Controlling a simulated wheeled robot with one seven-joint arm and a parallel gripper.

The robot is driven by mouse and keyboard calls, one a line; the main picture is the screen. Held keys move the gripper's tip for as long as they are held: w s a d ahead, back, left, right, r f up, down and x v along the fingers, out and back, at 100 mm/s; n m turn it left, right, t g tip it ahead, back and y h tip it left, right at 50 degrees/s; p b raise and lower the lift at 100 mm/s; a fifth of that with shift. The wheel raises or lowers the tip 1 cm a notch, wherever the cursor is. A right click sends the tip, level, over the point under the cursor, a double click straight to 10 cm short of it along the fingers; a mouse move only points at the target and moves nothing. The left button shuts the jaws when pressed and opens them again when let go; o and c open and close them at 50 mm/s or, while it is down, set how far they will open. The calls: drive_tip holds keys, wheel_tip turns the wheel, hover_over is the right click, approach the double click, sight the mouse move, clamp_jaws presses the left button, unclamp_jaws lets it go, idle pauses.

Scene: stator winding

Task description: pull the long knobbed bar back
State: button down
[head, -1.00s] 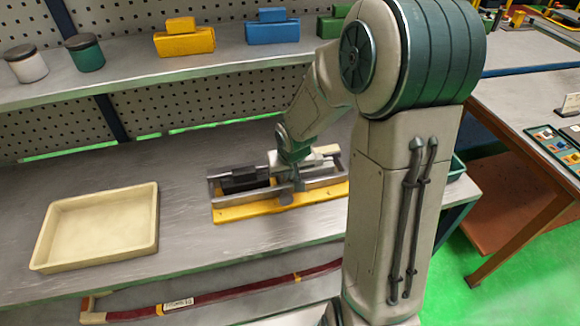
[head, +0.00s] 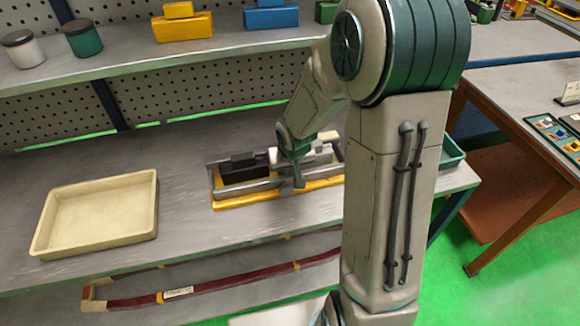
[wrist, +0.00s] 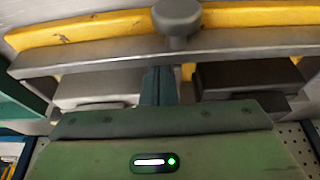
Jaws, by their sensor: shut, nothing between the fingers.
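The long knobbed bar (wrist: 95,60) is a grey metal rail with a round dark grey knob (wrist: 176,17) near its middle. It runs along the yellow base plate (wrist: 265,16), and in the head view the bar (head: 245,188) lies along the near side of the fixture. My gripper (wrist: 158,88) is shut and empty. Its fingers point down into the gap between a pale block and a dark block, close beside the bar on the side away from the yellow strip. Contact with the bar cannot be told. In the head view my gripper (head: 296,165) partly covers the fixture.
The black block (head: 240,172) and a pale block (head: 318,155) sit behind the bar. A cream tray (head: 45,235) stands on the bench at left. A shelf (head: 130,55) with jars and coloured boxes runs above. A green bin (head: 452,155) is at right.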

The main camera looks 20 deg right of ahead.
drive_tip(key=shift+s+a+f, duration=0.2)
drive_tip(key=shift+a+f, duration=0.05)
drive_tip(key=shift+d, duration=0.1)
drive_tip(key=shift+r+p, duration=0.6)
drive_tip(key=p+v, duration=0.6)
drive_tip(key=v, duration=0.3)
drive_tip(key=shift+p, duration=0.4)
drive_tip(key=shift+w+r, duration=0.1)
drive_tip(key=shift+r, duration=0.05)
